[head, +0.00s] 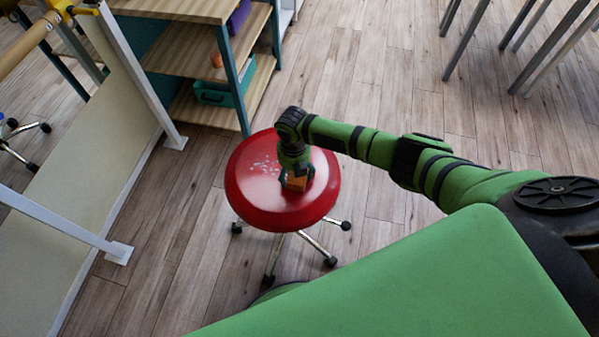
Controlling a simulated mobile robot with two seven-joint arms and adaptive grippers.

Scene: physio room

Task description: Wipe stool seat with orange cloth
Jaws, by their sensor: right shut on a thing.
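The stool seat (255,198) is round, red and glossy, on a metal base with casters. Pale whitish specks (264,168) lie on the back left part of the seat. My right gripper (296,180) points down over the right half of the seat, shut on the orange cloth (294,183). The cloth is bunched and small, mostly covered by the gripper. It is at the seat surface, though I cannot tell whether it touches. My left gripper is not in view.
A wooden shelf unit (208,110) with a teal bin (212,94) stands behind the stool. A white-framed rail (140,75) is on the left. Metal legs (465,40) stand at the top right. Wooden floor around the stool is clear.

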